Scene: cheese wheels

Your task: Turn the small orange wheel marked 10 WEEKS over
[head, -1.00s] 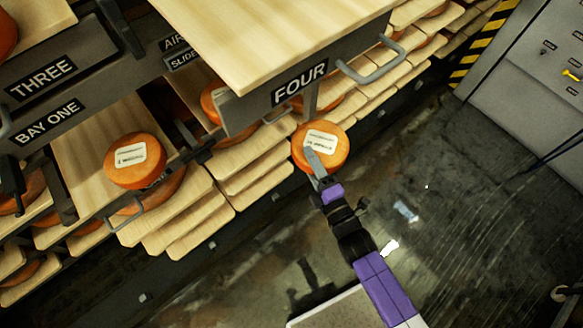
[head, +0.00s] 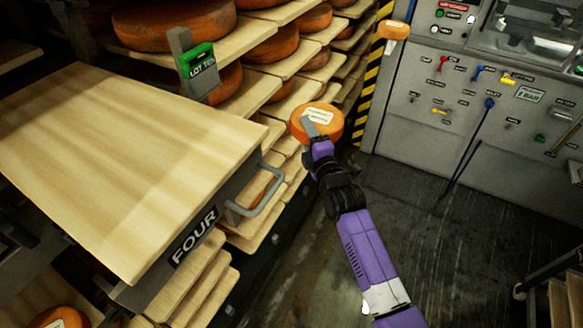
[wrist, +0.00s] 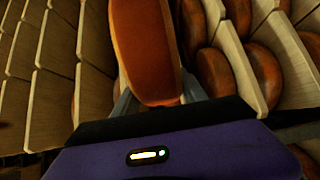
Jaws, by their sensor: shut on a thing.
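A small orange cheese wheel (head: 316,124) with a white label is held in my gripper (head: 318,132), up in the air beside the racks in the head view. The label faces the camera, but its print is too small to read. One grey finger lies across the label side; the other finger is hidden behind the wheel. In the wrist view the wheel (wrist: 146,50) stands edge-on between the fingers of my gripper (wrist: 160,100). Another small orange wheel with a white label (head: 62,318) is at the lower left of the head view, cut by the frame edge.
A bare wooden board marked FOUR (head: 120,165), with a grey handle (head: 258,195), sticks out at left. Racks of orange wheels (head: 275,42) stand behind, with a green LOT TEN tag (head: 197,62). A grey control panel (head: 420,125) is at right. The floor (head: 410,200) between is clear.

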